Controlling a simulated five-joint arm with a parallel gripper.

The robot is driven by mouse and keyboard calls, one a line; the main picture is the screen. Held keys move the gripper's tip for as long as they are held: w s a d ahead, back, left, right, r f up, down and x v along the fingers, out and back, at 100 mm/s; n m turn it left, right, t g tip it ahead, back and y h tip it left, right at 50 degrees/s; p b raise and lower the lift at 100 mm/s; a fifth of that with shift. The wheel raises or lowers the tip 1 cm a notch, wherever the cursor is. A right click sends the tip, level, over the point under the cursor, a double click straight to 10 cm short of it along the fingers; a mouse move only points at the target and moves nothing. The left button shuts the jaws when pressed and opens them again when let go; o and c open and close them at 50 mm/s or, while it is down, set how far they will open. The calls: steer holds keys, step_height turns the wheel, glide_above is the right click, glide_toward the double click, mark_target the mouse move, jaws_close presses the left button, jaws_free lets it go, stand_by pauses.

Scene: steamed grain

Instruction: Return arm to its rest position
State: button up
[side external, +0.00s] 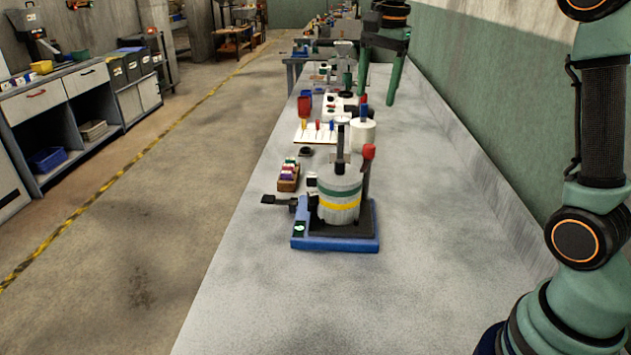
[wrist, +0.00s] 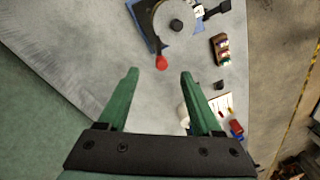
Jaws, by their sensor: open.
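My gripper (side external: 377,97) hangs at the top of the side view with its two green fingers pointing down, above the bench. In the wrist view my gripper (wrist: 159,74) has its fingers spread wide with nothing between them. My arm runs along the right edge of the side view. A grey cylindrical vessel (side external: 338,208) with green and yellow bands stands upright on a blue-edged base (side external: 335,244). A red knob (side external: 368,151) tops a post beside it. In the wrist view the red knob (wrist: 162,63) appears beyond the fingertips, apart from them.
A small rack of coloured pieces (side external: 288,178) stands left of the vessel. Behind are a white board with coloured tools (side external: 315,133), a white cylinder (side external: 362,134) and a red bin (side external: 305,104). The near bench (side external: 290,310) is clear. A wall (side external: 480,100) borders the bench's right side.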

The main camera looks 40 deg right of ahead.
steer(key=s+a+f+n+t, duration=0.2)
steer(key=s+a+f+n, duration=0.1)
steer(key=s+n, duration=0.4)
steer(key=s+a+f+n+t, duration=0.2)
steer(key=s+a+f+n, duration=0.2)
steer(key=s+n, duration=0.4)
steer(key=shift+s+a, duration=0.35)
steer(key=shift+a, duration=0.55)
